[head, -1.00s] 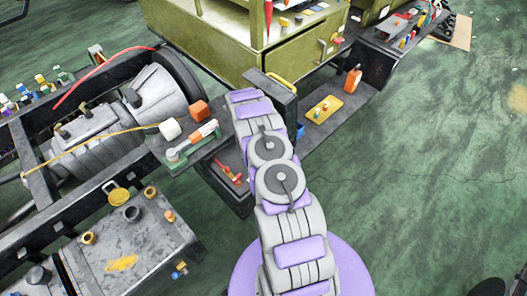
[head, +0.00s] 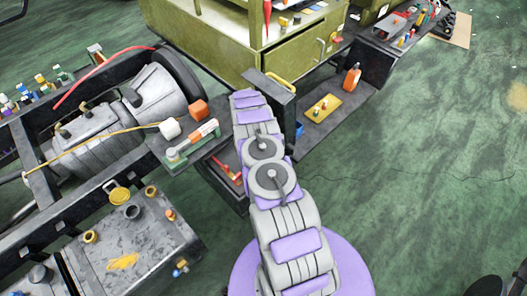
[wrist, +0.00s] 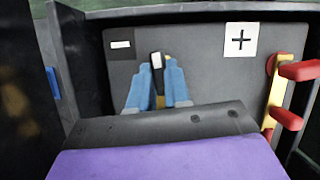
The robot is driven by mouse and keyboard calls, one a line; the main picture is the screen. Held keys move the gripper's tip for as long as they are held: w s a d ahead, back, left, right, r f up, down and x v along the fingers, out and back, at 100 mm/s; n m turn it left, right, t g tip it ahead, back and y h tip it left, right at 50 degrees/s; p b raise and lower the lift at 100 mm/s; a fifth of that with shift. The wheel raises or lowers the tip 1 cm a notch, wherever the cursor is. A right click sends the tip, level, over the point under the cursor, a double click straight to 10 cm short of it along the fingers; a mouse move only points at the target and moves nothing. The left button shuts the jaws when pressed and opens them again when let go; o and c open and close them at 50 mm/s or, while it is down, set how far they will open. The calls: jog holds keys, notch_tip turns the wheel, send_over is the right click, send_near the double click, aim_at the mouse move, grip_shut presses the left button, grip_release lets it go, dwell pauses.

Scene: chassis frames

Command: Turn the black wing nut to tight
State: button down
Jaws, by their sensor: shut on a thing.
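In the wrist view my gripper (wrist: 157,70) has blue fingers closed around a narrow dark piece with a pale top, which I take for the black wing nut (wrist: 159,77). Most of it is hidden between the fingers, so how far it is turned cannot be seen. A yellowish part shows below it, between the fingers. The grip is in front of a grey panel (wrist: 205,75) and nearer its minus label (wrist: 121,44) than its plus label (wrist: 240,40). In the head view my arm reaches into the chassis, and my gripper and the nut are hidden there.
A yellow bar with red knobs (wrist: 297,70) stands close at the right in the wrist view. Dark walls border the panel. In the head view a black upright plate (head: 272,97) with a yellow handle and a shelf (head: 335,120) lie just right of my arm.

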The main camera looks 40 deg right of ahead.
jog(key=shift+s+a+f, duration=0.1)
jog(key=shift+s+f, duration=0.2)
jog(key=c, duration=1.3)
grip_release()
jog(key=shift+o, duration=1.1)
jog(key=shift+w+f, duration=0.1)
jog(key=shift+w, duration=0.1)
jog(key=shift+d, duration=0.25)
jog(key=shift+r, duration=0.65)
notch_tip(320, 180, up, 3)
jog(key=shift+a+f+p, duration=0.1)
jog(key=shift+f+p, duration=0.05)
jog(key=shift+p, duration=0.45)
jog(key=s+a+p, duration=0.1)
jog(key=s+a, duration=0.3)
jog(key=s, duration=0.2)
jog(key=s+a+r+p, duration=0.1)
jog(key=s+a, duration=0.3)
jog(key=s, duration=0.3)
jog(key=shift+s, duration=0.3)
jog(key=shift+a, duration=0.1)
jog(key=shift+c, duration=0.2)
